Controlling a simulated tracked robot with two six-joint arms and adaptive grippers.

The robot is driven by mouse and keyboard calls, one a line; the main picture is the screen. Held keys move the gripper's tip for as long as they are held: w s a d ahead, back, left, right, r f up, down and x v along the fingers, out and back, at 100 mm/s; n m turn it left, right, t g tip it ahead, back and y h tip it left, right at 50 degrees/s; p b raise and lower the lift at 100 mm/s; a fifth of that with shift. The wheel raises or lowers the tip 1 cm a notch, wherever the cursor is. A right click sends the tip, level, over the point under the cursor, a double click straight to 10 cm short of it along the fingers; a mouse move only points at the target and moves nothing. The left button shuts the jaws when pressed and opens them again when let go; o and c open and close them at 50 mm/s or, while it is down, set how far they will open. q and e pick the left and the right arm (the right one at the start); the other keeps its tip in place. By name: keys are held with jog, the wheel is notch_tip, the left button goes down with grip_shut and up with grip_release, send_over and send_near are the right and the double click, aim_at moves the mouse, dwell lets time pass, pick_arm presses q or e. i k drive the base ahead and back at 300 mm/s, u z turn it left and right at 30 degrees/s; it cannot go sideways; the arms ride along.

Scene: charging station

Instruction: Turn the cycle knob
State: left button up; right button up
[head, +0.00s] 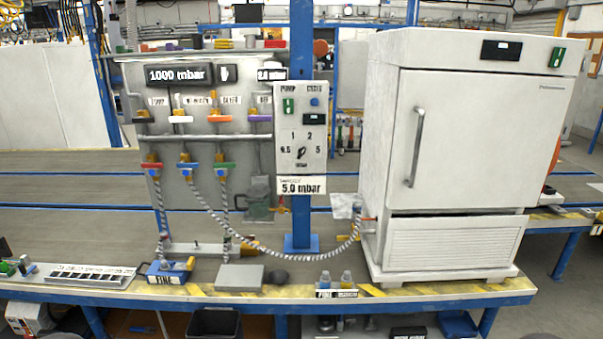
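A light grey control panel (301,130) is fixed to the blue post in the middle of the head view. A small dark knob (301,153) sits low on it, with the marks 0.5, 1, 2 and 5 around it. The knob is too small to tell which mark it points at. Above it are a green switch (288,105), a blue button (315,102) under a label that seems to read CYCLE, and a small dark display (315,119). A plate (301,186) below reads 5.0 mbar. Neither gripper is in view.
A large white oven-like cabinet (470,140) with a closed door stands right of the panel. Valves and hoses (205,200) hang on the left.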

aim_at(300, 152)
jog(key=z, duration=0.05)
jog(key=i, duration=1.55)
jog(key=u, duration=0.6)
